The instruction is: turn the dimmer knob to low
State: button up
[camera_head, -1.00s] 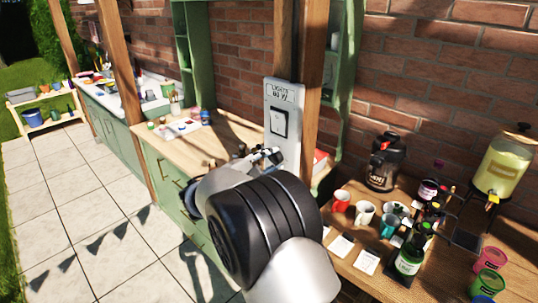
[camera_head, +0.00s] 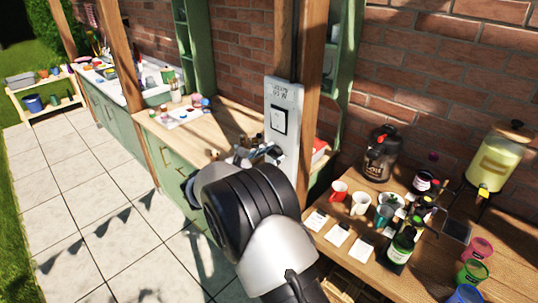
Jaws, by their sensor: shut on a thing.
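A pale switch panel (camera_head: 284,94) is fixed to a wooden post. It has a lettered label at the top and a black-framed white switch (camera_head: 279,120) below it. My gripper (camera_head: 266,155) is at the lower part of this panel, just below the switch. My wrist and forearm reach up to it from the lower middle of the view. The dimmer knob itself is hidden by my gripper, so its pointer setting cannot be read. The fingers are small and partly hidden, shut on the knob at the panel.
A wooden table (camera_head: 440,262) at the right holds mugs, a dark urn (camera_head: 379,152), bottles, cups and a yellow drink dispenser (camera_head: 497,160). A green-fronted counter (camera_head: 232,122) with paint pots stands behind my arm at left. The paved floor (camera_head: 85,205) is open.

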dwell(0.3)
jog(key=o, duration=1.1)
jog(key=shift+c, duration=0.2)
jog(key=v, duration=1.2)
